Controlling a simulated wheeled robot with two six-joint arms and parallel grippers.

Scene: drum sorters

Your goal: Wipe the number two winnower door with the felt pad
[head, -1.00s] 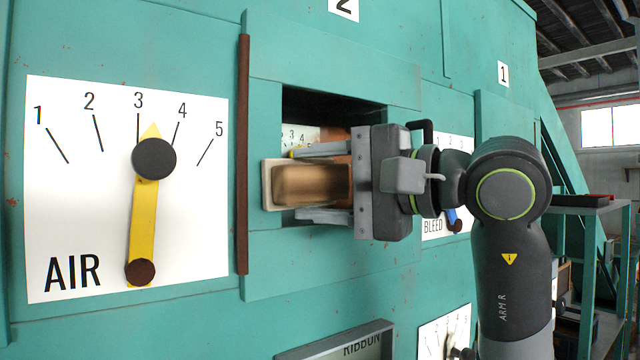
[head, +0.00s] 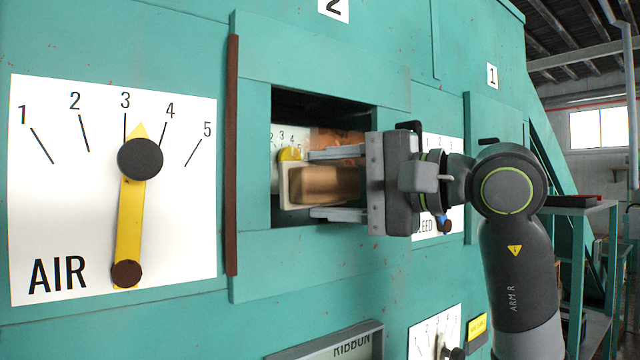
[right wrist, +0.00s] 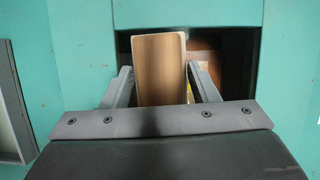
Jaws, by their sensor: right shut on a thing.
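My right gripper (head: 336,185) is shut on the felt pad (head: 325,184), a wooden block with a cream layer on its left side. The pad also shows between the fingers in the right wrist view (right wrist: 160,70). The number two winnower door (head: 250,255) seems to be the teal panel below the "2" sign (head: 334,8), with a dark square opening. The gripper and pad are at this opening, overlapping its lower part. I cannot tell whether the pad touches anything. My left gripper is not in view.
A white AIR dial (head: 60,220) with a yellow pointer is at left. A dark red vertical strip (head: 231,150) edges the panel. A BLEED dial (head: 452,220) is partly behind my right arm. A RIBBON tray (head: 375,345) juts out below. A small dial shows inside the opening.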

